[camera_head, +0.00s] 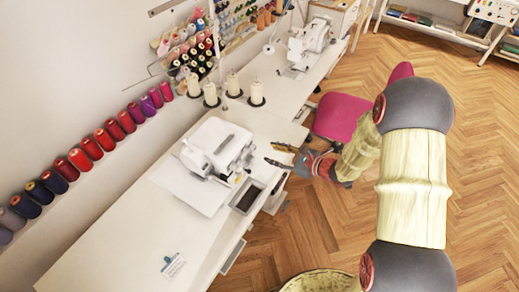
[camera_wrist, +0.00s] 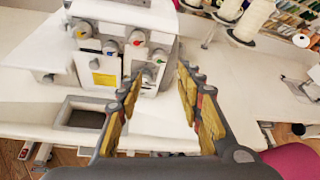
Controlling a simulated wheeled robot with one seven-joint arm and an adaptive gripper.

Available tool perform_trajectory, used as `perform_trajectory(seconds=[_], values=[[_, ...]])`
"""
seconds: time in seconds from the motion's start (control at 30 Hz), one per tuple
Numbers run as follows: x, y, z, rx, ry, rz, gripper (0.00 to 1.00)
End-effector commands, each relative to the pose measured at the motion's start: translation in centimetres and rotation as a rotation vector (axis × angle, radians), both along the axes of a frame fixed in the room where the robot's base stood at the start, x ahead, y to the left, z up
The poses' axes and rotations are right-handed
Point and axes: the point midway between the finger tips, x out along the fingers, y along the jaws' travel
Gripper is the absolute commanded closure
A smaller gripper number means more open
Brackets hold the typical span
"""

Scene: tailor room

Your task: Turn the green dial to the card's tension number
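A white overlock sewing machine (camera_head: 218,148) stands on the white table. Its front shows in the wrist view (camera_wrist: 125,20), with several small dials with coloured marks (camera_wrist: 136,38) in a row. My gripper (camera_head: 276,154) is open and empty, to the right of the machine in the head view. In the wrist view its two fingers (camera_wrist: 160,73) point at the machine's front, apart from the dials.
A dark-bottomed tray (camera_head: 246,197) sits by the table edge before the machine. White thread cones (camera_head: 256,95) stand behind it, and coloured spools (camera_head: 92,149) line the wall. A pink chair (camera_head: 340,116) stands beside the table. The table's near left is mostly clear.

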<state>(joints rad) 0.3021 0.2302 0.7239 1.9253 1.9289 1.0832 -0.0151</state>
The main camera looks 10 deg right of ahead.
Motion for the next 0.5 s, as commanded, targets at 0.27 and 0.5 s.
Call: perform_trajectory(seconds=[0.27, 0.5], values=[[2.3, 2.6, -1.4, 0.001, -0.003, 0.006, 0.64], [4.3, 4.6, -2.4, 0.001, -0.003, 0.006, 0.64]])
